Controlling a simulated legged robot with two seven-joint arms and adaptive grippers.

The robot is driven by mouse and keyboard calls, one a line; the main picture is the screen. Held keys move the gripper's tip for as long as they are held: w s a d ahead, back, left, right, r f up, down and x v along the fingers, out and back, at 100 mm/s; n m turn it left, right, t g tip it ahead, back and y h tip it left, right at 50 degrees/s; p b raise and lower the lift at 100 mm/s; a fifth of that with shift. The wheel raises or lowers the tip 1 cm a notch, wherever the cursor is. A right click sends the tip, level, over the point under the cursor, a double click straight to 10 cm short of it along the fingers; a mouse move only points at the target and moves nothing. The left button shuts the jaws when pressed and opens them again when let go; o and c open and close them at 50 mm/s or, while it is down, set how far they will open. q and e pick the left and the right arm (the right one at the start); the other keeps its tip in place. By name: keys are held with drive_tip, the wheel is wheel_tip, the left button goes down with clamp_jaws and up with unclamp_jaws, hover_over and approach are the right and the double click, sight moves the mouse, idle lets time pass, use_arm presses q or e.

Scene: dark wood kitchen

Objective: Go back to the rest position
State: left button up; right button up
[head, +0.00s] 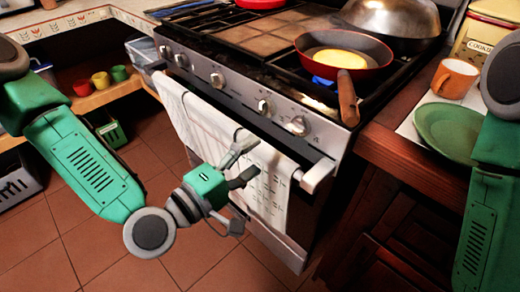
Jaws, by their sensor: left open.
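My left gripper (243,188) is open and empty in front of the stove (325,140). Its fingers overlap the white towel (196,125) hanging on the oven handle; I cannot tell whether they touch it. My left arm comes in from the left edge and bends at a grey joint low in the picture. My right arm shows only in part at the right edge, and its gripper is out of view.
A red pan (375,76) with yellow food sits on the stove, its wooden handle jutting forward. A green plate (447,131) and an orange mug (454,78) stand on the right counter. Small coloured cups (101,80) stand on a shelf at left. Tiled floor (120,262) is open below.

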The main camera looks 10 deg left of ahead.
idle(0.3)
use_arm(q)
drive_tip(key=s+a+f+m+g+y, duration=0.1)
drive_tip(key=s+f+m+g+y, duration=0.15)
drive_tip(key=s+f+g, duration=0.4)
drive_tip(key=s+a+f+m+g+y, duration=0.15)
drive_tip(key=s+f+m, duration=0.25)
drive_tip(key=f, duration=0.6)
drive_tip(key=s+a+f+m+g+y+p, duration=0.1)
drive_tip(key=s+a+f+m+g+y, duration=0.1)
drive_tip(key=s+a, duration=0.3)
drive_tip(key=s+a+f+m+g+y, duration=0.3)
drive_tip(key=s+a+f+g+y, duration=0.1)
drive_tip(key=a, duration=0.8)
drive_tip(key=shift+s+a+f+y+p, duration=0.35)
drive_tip(key=shift+s+a+f+y, duration=0.05)
drive_tip(key=shift+s+f, duration=0.45)
